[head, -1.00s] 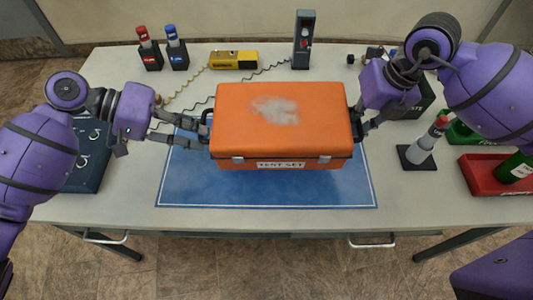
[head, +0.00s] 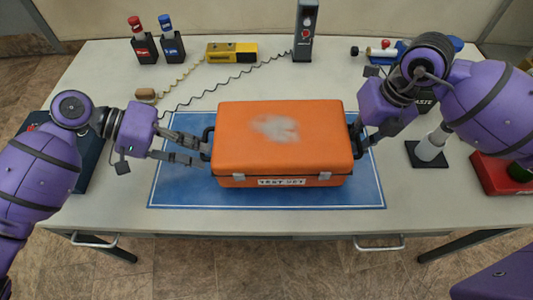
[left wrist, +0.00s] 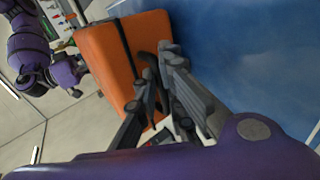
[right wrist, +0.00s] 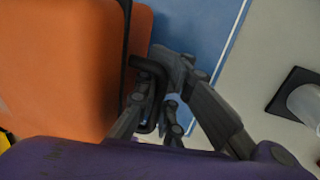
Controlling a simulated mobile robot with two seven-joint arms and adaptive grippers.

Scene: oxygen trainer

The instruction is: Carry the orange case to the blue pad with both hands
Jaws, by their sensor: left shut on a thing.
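The orange case (head: 285,138), closed and with black side handles, is level over the blue pad (head: 365,197). Whether its underside touches the pad is hidden. My left gripper (head: 203,150) is shut on the case's left handle, which shows in the left wrist view (left wrist: 150,66). My right gripper (head: 357,136) is at the right handle. In the right wrist view its fingers lie around that handle (right wrist: 148,98), but how tightly is unclear.
A red-capped bottle (head: 142,42), a blue-capped bottle (head: 171,41), a yellow device (head: 232,51) and a dark grey upright unit (head: 304,32) stand at the back. A red tray (head: 497,176) and a white cylinder (head: 431,147) are at the right.

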